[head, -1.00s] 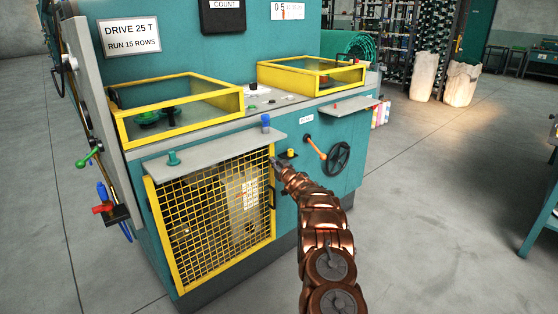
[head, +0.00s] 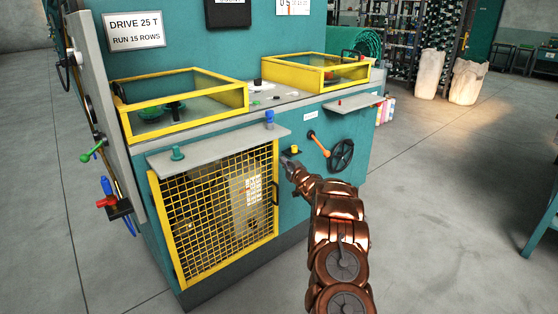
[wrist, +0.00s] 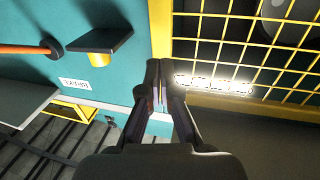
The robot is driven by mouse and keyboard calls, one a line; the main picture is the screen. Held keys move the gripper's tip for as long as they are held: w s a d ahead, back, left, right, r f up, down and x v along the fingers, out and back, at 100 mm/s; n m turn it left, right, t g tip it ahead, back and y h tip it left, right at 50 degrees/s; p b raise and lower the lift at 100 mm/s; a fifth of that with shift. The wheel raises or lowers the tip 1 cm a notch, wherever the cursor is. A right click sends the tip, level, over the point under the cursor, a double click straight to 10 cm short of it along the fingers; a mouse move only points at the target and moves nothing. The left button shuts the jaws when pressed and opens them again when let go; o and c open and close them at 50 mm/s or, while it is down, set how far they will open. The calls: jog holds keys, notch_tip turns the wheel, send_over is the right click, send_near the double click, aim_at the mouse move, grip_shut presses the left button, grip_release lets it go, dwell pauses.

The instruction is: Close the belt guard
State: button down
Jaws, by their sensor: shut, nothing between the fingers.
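The belt guard (head: 215,215) is a yellow-framed mesh panel on the front of the teal machine, below a grey shelf. It looks nearly flush with the machine; I cannot tell if a small gap is left. A dark handle (head: 276,193) sits on its right edge. My gripper (head: 289,160) is shut and empty, just right of the guard's upper right corner. In the wrist view, my gripper (wrist: 160,72) has its fingertips together by the guard's yellow frame (wrist: 160,30), with the mesh on the right. I cannot tell whether they touch it.
A dark box with a yellow button (head: 294,149) is just above my gripper. An orange lever (head: 318,144) and black handwheel (head: 341,155) are to the right. The grey shelf (head: 220,149) juts out over the guard. Open floor lies in front and right.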

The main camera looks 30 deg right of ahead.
jog(key=s+d, duration=0.1)
jog(key=s, duration=0.7)
jog(key=shift+s+d+f, duration=0.25)
jog(key=shift+s+d, duration=0.1)
jog(key=shift+s, duration=0.05)
